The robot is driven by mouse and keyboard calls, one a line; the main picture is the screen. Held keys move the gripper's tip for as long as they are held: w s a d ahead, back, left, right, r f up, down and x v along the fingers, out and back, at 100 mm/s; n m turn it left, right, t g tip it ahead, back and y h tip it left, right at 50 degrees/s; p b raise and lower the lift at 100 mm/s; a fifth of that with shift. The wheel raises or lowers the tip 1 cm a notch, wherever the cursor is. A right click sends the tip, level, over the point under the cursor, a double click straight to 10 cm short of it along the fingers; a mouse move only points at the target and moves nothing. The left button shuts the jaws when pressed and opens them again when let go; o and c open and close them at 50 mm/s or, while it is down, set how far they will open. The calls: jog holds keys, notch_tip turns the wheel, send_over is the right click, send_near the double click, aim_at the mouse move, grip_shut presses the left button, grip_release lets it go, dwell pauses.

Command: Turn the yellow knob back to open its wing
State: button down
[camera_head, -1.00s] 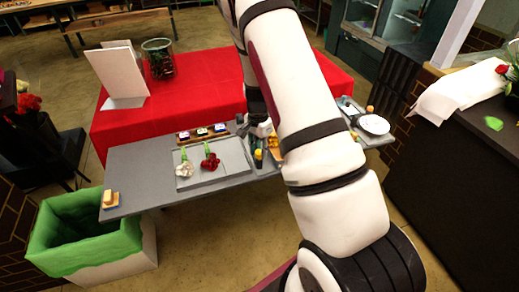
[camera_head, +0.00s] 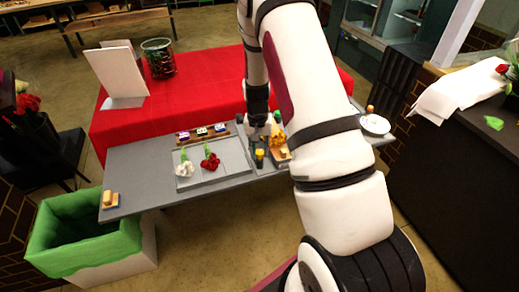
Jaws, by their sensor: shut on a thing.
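My gripper (camera_head: 264,132) points down at the grey table, right of the flower tray. It is shut, and a yellow part (camera_head: 277,139), which I take for the yellow knob, shows right at its fingertips. The exact contact is too small to make out. A tan block-like piece (camera_head: 282,154) lies just below the yellow part, partly behind my arm. A small dark upright piece with a yellow top (camera_head: 259,153) stands just left of it. I cannot tell how far the wing is open.
A grey tray (camera_head: 225,176) holds a white flower (camera_head: 185,168) and a red flower (camera_head: 210,161). A rack of small pots (camera_head: 203,133) stands behind it. A white plate (camera_head: 375,124) is at the right end. A green-lined bin (camera_head: 90,235) stands at the left.

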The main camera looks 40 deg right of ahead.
aim_at(258, 152)
jog(key=n, duration=0.5)
jog(key=shift+n, duration=0.3)
jog(key=shift+n+p, duration=0.4)
jog(key=shift+n, duration=1.9)
jog(key=shift+a, duration=0.1)
jog(key=c, duration=1.3)
grip_release()
notch_tip(258, 152, up, 12)
jog(key=shift+a, duration=0.2)
